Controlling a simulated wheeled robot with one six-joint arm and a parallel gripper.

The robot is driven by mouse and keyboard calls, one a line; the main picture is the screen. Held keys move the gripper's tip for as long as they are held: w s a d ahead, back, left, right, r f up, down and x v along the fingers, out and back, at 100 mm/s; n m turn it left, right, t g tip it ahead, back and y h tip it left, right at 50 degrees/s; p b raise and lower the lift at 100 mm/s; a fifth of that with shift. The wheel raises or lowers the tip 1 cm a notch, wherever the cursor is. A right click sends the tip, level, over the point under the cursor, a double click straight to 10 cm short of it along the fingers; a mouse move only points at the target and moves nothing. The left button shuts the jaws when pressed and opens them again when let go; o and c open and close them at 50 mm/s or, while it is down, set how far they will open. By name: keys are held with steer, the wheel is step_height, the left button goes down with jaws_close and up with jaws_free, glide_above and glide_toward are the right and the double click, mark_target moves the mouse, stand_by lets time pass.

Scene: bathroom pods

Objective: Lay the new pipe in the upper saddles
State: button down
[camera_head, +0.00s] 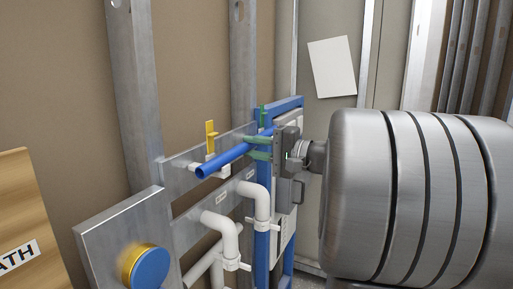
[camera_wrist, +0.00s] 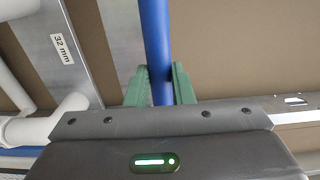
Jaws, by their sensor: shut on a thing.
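The blue pipe (camera_head: 222,161) runs slantwise in front of the upper grey rail (camera_head: 180,180), its open end toward the lower left. A white saddle (camera_head: 196,166) shows on that rail beside the pipe, under an upright yellow piece (camera_head: 210,137). I cannot tell whether the pipe touches the saddle. The far saddle is hidden behind my gripper. My gripper (camera_head: 259,148) is shut on the pipe with its green fingers, near the pipe's far part. In the wrist view the pipe (camera_wrist: 155,45) passes between the green fingers (camera_wrist: 160,88).
White elbow pipes (camera_head: 225,225) sit on the lower rail, just below. A "32 mm" label (camera_wrist: 62,48) is on a rail in the wrist view. A plate with a blue and yellow round knob (camera_head: 150,268) stands at front left. A blue frame (camera_head: 285,105) rises behind my gripper.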

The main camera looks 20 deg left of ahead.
stand_by(0.4)
steer(key=c, duration=1.2)
jaws_free()
steer(key=shift+o, duration=0.2)
steer(key=shift+d, duration=0.1)
steer(key=s+d+b, duration=0.1)
steer(key=d+b, duration=0.1)
steer(key=d, duration=1.1)
steer(key=shift+d, duration=0.3)
steer(key=a, duration=0.4)
steer(key=a+p, duration=0.1)
steer(key=a, duration=0.4)
steer(key=w+a+p, duration=0.1)
steer(key=a, duration=0.3)
steer(key=shift+a, duration=0.4)
steer(key=shift+r+p, duration=0.35)
steer(key=shift+p, duration=0.05)
